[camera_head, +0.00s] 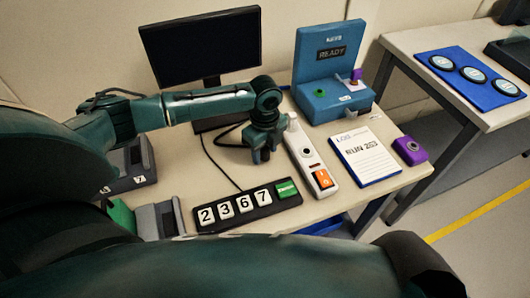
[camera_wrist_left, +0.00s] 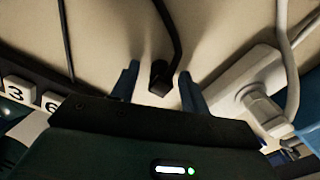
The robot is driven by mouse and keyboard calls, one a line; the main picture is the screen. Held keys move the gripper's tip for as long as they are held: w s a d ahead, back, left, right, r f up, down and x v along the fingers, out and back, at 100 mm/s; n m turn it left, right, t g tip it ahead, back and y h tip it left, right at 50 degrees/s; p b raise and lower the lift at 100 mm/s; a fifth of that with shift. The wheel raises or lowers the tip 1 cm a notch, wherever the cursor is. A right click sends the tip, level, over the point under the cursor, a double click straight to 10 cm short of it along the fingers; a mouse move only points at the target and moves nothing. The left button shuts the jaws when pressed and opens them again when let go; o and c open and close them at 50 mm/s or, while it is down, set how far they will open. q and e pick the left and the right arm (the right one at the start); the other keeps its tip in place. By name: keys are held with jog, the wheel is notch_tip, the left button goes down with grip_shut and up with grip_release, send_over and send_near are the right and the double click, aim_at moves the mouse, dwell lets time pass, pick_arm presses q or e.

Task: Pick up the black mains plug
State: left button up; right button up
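The black mains plug (camera_wrist_left: 160,78) shows in the left wrist view, with its black cable running up from it. It lies between the two fingers of my left gripper (camera_wrist_left: 158,82), which is open. I see a gap on each side of the plug. In the head view my left gripper (camera_head: 262,152) points down over the table, left of the white power strip (camera_head: 312,155). The plug is hidden behind the gripper there. My right gripper is out of view.
A black monitor (camera_head: 202,45) and a blue READY device (camera_head: 330,72) stand behind. A log sheet (camera_head: 365,155) and purple box (camera_head: 410,150) lie to the right. A keypad with digits (camera_head: 248,205) is in front. A white plug (camera_wrist_left: 262,105) sits in the strip.

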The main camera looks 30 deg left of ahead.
aim_at(265, 148)
pick_arm(q)
jog(key=c, duration=0.9)
jog(key=shift+r, duration=0.1)
jog(key=shift+c, duration=0.2)
notch_tip(265, 148, up, 10)
jog(key=shift+f, duration=0.1)
